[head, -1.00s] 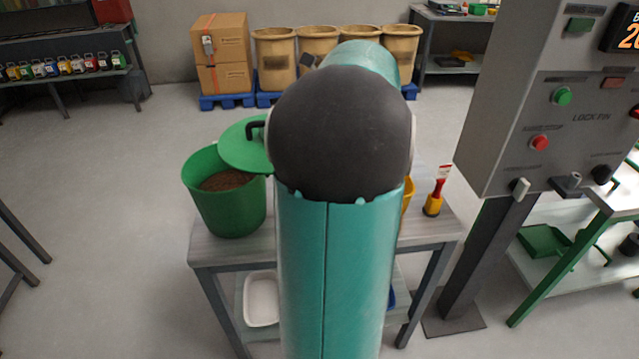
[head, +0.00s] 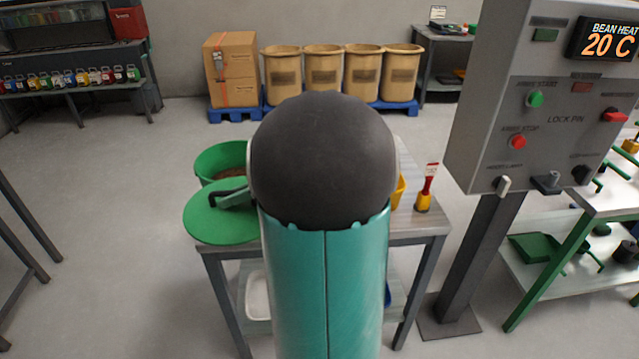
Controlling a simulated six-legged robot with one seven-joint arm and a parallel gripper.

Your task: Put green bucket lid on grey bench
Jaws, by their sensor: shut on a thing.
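The green bucket lid (head: 205,222) is a round green disc with a black handle on top. It is held in front of the green bucket (head: 206,160), at the left front corner of the grey bench (head: 420,222). It overlaps the bench edge in view and looks nearly level; the gap beneath it cannot be judged. My gripper (head: 236,198) is shut on the lid's handle, mostly hidden behind my dark and teal arm. The bucket stands open on the bench with brown material inside, its lower part hidden by the lid.
A yellow-and-red brush (head: 425,190) stands at the bench's right side, by a partly hidden yellow item (head: 398,192). A control panel (head: 545,110) on a post stands to the right. A white tray (head: 257,296) is on the lower shelf.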

